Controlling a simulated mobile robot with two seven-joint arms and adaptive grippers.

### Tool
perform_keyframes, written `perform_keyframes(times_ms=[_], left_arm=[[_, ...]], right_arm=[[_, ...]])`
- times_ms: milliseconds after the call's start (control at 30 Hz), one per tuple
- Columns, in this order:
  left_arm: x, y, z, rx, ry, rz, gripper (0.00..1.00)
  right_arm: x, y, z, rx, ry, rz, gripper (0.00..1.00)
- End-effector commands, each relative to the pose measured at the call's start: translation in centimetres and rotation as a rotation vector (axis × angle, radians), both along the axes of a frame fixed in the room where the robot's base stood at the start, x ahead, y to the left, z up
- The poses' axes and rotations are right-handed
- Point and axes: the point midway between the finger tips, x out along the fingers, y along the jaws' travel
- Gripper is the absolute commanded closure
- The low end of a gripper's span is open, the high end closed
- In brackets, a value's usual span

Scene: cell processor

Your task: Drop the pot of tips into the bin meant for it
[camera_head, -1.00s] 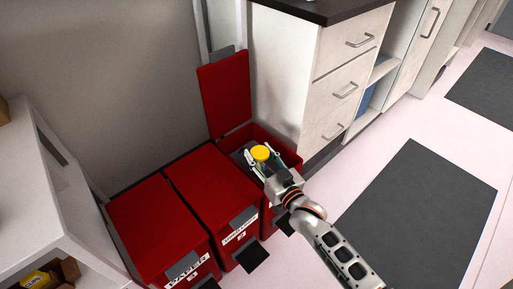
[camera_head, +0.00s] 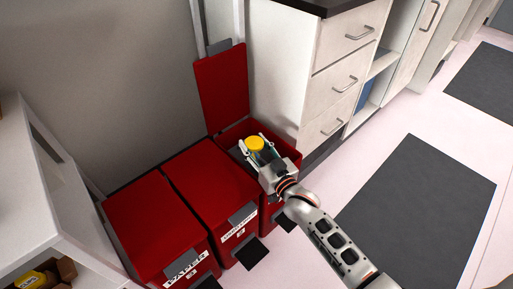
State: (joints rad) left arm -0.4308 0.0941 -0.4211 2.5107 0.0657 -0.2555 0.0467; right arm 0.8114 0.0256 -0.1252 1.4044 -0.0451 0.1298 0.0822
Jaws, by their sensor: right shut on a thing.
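The pot of tips, with a yellow lid (camera_head: 255,144), is between the fingers of my right gripper (camera_head: 257,151). The gripper is shut on it. The pot's lower part is mostly hidden by the gripper. Pot and gripper are over the opening of the rightmost red bin (camera_head: 288,151), whose lid (camera_head: 222,89) stands raised at the back. I cannot tell exactly how far above the rim the pot is. My left gripper is not in view.
Two red bins with shut lids stand to the left, the middle one (camera_head: 211,182) and the left one (camera_head: 153,225) labelled PAPER. White drawers (camera_head: 345,75) stand right of the open bin. A white shelf (camera_head: 45,200) is at the left. Grey mats (camera_head: 425,205) lie on open floor.

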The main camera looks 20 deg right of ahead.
Motion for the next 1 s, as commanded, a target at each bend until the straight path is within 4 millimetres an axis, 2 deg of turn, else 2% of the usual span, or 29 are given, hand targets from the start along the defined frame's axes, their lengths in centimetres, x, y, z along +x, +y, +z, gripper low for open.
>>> perform_keyframes(times_ms=[233, 267, 300, 333, 733, 967, 1000], left_arm=[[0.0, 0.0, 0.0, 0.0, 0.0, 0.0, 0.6], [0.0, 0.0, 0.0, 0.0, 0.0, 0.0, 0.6], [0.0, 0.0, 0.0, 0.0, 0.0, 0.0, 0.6], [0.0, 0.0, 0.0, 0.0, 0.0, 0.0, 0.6], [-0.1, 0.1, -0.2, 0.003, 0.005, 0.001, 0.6], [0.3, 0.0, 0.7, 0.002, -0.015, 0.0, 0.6], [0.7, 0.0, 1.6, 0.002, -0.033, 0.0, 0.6]], right_arm=[[0.2, 0.0, 0.0, 0.0, 0.0, 0.0, 0.99], [0.2, 0.0, 0.0, 0.0, 0.0, 0.0, 0.55], [0.2, 0.0, 0.0, 0.0, 0.0, 0.0, 0.45], [0.2, 0.0, 0.0, 0.0, 0.0, 0.0, 0.41], [-0.1, 0.0, 0.0, 0.0, 0.001, 0.0, 0.41], [-2.8, -0.3, 0.1, 0.0, 0.0, 0.0, 0.41], [-2.6, -0.3, 1.2, 0.0, -0.009, 0.0, 0.41]])
